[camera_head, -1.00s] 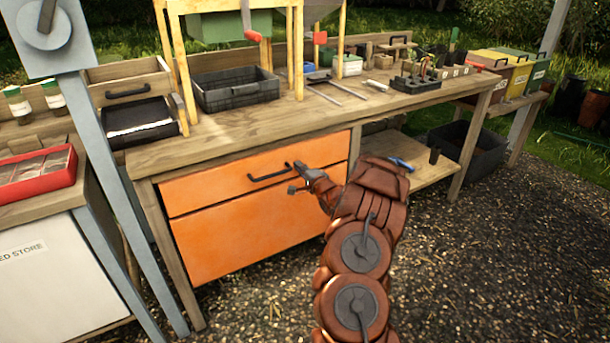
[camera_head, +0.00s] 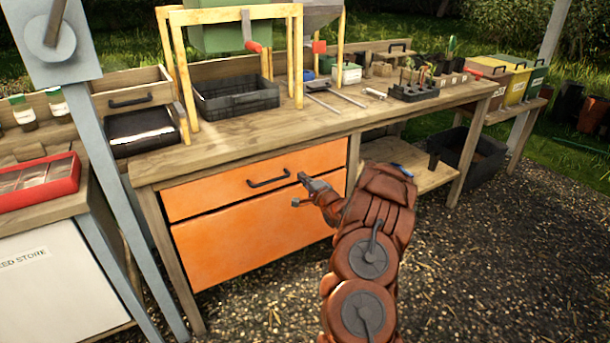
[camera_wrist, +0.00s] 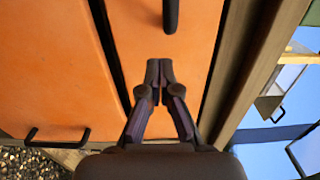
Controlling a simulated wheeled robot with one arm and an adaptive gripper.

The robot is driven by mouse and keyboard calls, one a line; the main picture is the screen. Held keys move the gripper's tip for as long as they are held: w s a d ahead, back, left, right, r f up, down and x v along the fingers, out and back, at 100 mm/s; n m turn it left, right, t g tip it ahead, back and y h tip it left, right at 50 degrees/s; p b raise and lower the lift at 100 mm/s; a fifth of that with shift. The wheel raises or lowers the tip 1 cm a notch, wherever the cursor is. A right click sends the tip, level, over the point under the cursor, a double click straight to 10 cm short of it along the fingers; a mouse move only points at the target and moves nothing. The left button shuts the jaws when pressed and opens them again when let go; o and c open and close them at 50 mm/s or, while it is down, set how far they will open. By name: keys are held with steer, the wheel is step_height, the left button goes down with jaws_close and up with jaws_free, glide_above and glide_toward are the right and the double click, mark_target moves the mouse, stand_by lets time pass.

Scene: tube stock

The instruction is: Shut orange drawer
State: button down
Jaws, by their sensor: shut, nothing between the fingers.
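The orange drawer (camera_head: 220,192) is the upper front under the wooden bench, with a dark bar handle (camera_head: 268,178). Its front looks flush or nearly flush with the bench frame, with a thin dark gap below it. My gripper (camera_head: 303,178) is just right of the handle, in front of the drawer face. In the wrist view my gripper (camera_wrist: 159,66) is shut and empty, its fingertips over the drawer face (camera_wrist: 190,62) below the handle (camera_wrist: 170,14). I cannot tell whether the fingertips touch the face.
A larger orange front (camera_head: 240,238) lies below the drawer; its handle (camera_wrist: 55,137) shows in the wrist view. The bench top (camera_head: 300,125) carries a black crate (camera_head: 236,92) and tools. An open shelf (camera_head: 415,175) is to the right. Gravel (camera_head: 500,250) in front is clear.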

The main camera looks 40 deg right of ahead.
steer(key=s+a, duration=0.1)
steer(key=s, duration=0.9)
steer(key=shift+a, duration=0.3)
steer(key=shift+w, duration=0.1)
steer(key=w+a+n+g+y, duration=0.1)
steer(key=w+a+n+g, duration=0.2)
steer(key=a+n+g, duration=0.5)
steer(key=s+a+r+n+g, duration=0.2)
steer(key=s+a, duration=0.5)
steer(key=a, duration=0.5)
steer(key=s+a+r+n+g+y, duration=0.1)
steer(key=s+a+r+n+g, duration=0.25)
steer(key=s+a, duration=0.65)
steer(key=s+a+r+n+g, duration=0.2)
steer(key=s+a+n+g, duration=0.15)
steer(key=s, duration=1.15)
steer(key=s+a+r+n+g+y, duration=0.1)
steer(key=s+a+r+n+g, duration=0.4)
steer(key=s, duration=0.8)
step_height(320, 180, up, 14)
steer(key=w+a+m+t+p, duration=0.1)
steer(key=m+t+p, duration=0.1)
steer(key=p, duration=1.2)
steer(key=shift+w+a+p, duration=0.15)
steer(key=shift+w+p, duration=0.05)
steer(key=shift+p, duration=0.2)
